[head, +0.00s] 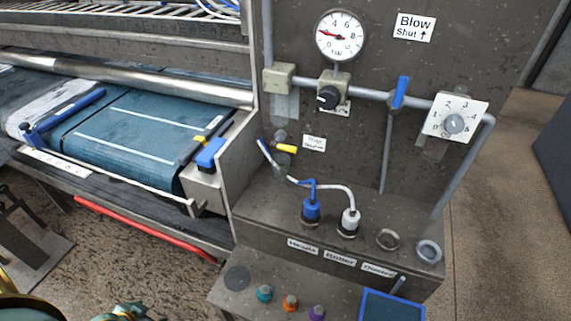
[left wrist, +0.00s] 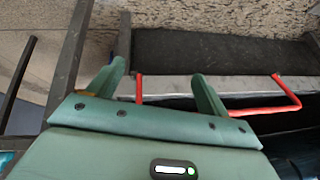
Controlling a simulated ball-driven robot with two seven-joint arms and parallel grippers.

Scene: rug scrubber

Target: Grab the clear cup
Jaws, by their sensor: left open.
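In the head view, a small, see-through grey shape (head: 283,161) sits under the tap with a yellow handle (head: 286,148), at the left of the panel. It may be the clear cup, but it is too small and faint to be sure. My left gripper (left wrist: 160,82) shows in the left wrist view with its two green fingers apart and nothing between them. It is over the floor and a red bar, away from the panel. A green part of mine shows at the bottom left of the head view. My right gripper is not in view.
A console ledge (head: 265,215) carries a blue plug (head: 311,211), a white plug (head: 349,222) and two empty round sockets. A blue belt machine (head: 135,130) and a red bar (head: 150,232) are left. Floor is clear at right.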

